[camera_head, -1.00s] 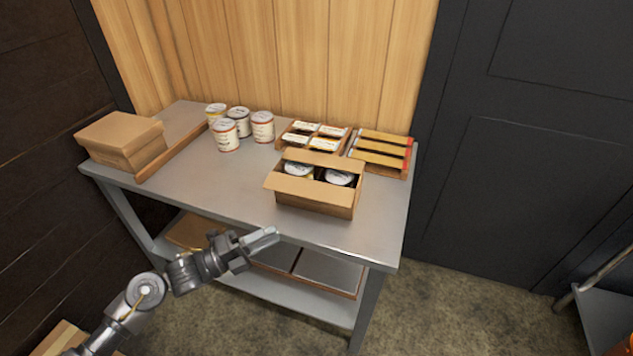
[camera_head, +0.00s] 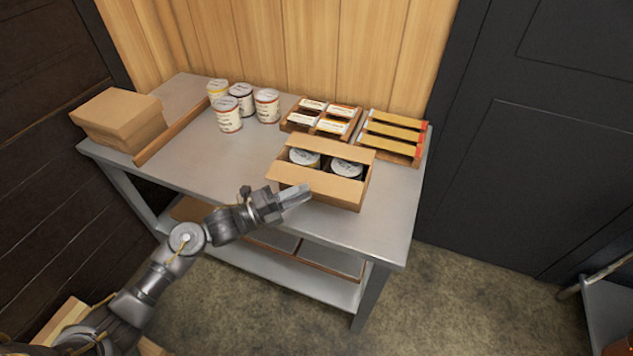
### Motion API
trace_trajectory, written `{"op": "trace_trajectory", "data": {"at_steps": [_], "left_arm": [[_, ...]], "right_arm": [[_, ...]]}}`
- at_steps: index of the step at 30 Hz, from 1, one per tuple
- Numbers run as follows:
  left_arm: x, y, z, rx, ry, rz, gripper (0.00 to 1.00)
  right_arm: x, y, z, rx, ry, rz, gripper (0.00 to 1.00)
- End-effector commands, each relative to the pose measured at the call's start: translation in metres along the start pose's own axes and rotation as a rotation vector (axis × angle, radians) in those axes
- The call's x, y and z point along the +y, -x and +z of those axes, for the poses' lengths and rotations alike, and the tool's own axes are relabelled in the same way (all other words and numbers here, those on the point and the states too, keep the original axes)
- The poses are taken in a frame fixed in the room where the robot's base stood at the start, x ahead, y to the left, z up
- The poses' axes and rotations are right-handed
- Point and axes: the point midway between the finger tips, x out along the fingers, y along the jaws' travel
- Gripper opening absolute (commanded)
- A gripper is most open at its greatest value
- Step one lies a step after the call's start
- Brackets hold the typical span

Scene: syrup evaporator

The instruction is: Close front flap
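An open cardboard box (camera_head: 335,187) stands on the grey metal table (camera_head: 215,165) with two lidded cans (camera_head: 345,168) inside. Its front flap (camera_head: 308,178) is folded outward on the near side, and its back flap (camera_head: 325,147) stands out on the far side. My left gripper (camera_head: 300,197) is at the box's near left corner, with its fingertips overlapping the front of the box in view. I cannot tell whether they touch it. The fingers appear close together, with nothing seen between them. My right gripper is out of view.
Several cans (camera_head: 229,114) stand at the back of the table. A divided tray of small boxes (camera_head: 320,118) and a rack of yellow bars (camera_head: 392,137) sit behind the open box. Flat cartons (camera_head: 120,118) lie at the left. The table's middle left is clear.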

Motion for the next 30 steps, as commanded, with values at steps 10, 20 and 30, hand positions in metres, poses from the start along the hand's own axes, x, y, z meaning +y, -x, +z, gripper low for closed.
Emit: {"op": "trace_trajectory", "data": {"at_steps": [10, 20, 30], "left_arm": [[-0.001, -0.043, 0.001, -0.003, 0.001, 0.001, 0.25], [0.0, -0.046, 0.001, -0.003, 0.0, 0.001, 0.25], [0.0, -0.046, 0.001, -0.004, 0.0, 0.001, 0.0]], "right_arm": [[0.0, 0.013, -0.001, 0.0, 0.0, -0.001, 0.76], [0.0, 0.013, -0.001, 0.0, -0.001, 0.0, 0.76], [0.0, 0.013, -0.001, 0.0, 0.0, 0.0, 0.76]]}}
